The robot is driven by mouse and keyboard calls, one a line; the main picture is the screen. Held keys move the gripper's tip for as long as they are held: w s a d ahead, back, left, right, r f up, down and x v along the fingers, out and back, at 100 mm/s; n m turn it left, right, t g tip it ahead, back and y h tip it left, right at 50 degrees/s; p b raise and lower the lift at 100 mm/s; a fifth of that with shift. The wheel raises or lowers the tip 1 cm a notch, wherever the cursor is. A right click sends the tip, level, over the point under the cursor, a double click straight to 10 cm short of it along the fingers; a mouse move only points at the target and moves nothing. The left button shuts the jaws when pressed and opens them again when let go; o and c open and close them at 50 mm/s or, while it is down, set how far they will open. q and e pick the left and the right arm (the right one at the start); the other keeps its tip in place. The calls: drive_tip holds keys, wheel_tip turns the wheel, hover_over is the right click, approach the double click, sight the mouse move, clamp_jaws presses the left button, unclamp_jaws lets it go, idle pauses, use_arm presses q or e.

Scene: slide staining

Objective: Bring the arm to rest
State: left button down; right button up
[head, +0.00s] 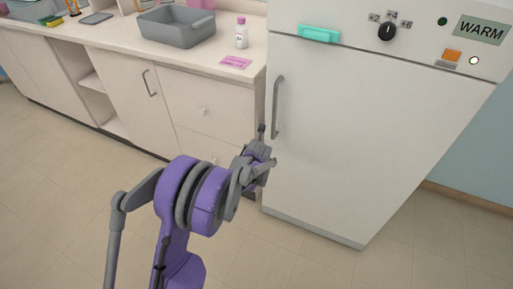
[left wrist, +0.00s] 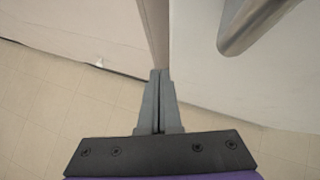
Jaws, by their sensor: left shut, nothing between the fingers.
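My left gripper (head: 262,131) is in front of the white cabinet's left edge, near the lower end of its handle. In the left wrist view its two fingers (left wrist: 160,74) are pressed together with nothing between them. The handle (left wrist: 250,22) shows at the upper right there, apart from the fingers. My left arm is bent, with its purple and grey joints over the floor. My right gripper is in neither view.
The white cabinet (head: 370,120) has its door shut, a grey handle (head: 277,107), a knob (head: 387,31) and a "WARM" sign (head: 480,30). The counter (head: 120,48) at left holds a grey basin (head: 178,36), a bottle (head: 241,36) and a pink card (head: 236,62). The floor (head: 60,190) is clear.

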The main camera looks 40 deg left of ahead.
use_arm(q)
drive_tip(key=s+d+r+p, duration=0.1)
drive_tip(key=s+r+p, duration=0.1)
drive_tip(key=s+r, duration=0.5)
drive_tip(key=shift+d, duration=0.3)
drive_tip(key=shift+s, duration=0.1)
